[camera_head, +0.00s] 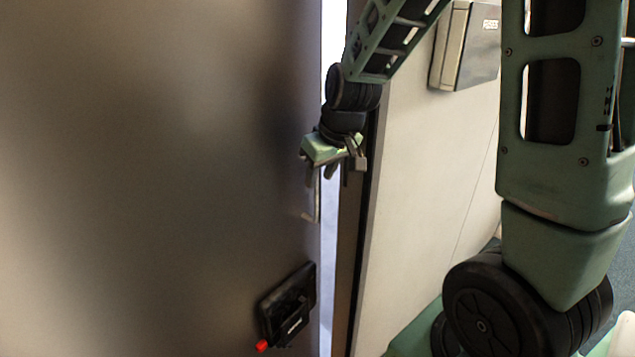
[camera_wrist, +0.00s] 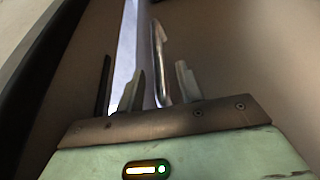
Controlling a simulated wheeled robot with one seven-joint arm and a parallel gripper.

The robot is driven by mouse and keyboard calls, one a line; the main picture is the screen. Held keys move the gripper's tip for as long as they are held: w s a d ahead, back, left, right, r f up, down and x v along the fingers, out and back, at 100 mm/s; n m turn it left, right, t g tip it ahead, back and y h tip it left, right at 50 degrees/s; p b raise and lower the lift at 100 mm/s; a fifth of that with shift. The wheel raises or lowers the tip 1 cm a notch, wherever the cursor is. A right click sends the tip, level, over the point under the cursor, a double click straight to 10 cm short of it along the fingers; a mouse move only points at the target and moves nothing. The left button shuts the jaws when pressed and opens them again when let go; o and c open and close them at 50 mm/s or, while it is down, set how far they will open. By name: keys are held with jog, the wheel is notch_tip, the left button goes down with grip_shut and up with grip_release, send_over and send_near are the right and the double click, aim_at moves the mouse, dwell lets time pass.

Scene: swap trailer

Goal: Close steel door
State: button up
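The steel door (camera_head: 170,170) fills the left of the head view and stands slightly ajar, with a bright narrow gap along its right edge. In the wrist view the door (camera_wrist: 240,50) is on the right of that gap. A metal handle (camera_head: 316,200) sits near the door's edge, just below my gripper (camera_head: 338,172). In the wrist view the handle (camera_wrist: 158,50) rises beyond the gap between my gripper's fingers (camera_wrist: 160,88). The fingers are apart, with nothing clearly held between them. Whether a finger touches the door is unclear.
A black lock box with a red knob (camera_head: 287,305) is fixed low on the door. The dark door frame (camera_head: 348,250) and a pale wall (camera_head: 430,180) stand to the right. A grey box (camera_head: 465,45) is mounted on the wall behind my arm.

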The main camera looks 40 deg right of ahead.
jog(key=shift+x, duration=1.5)
grip_shut()
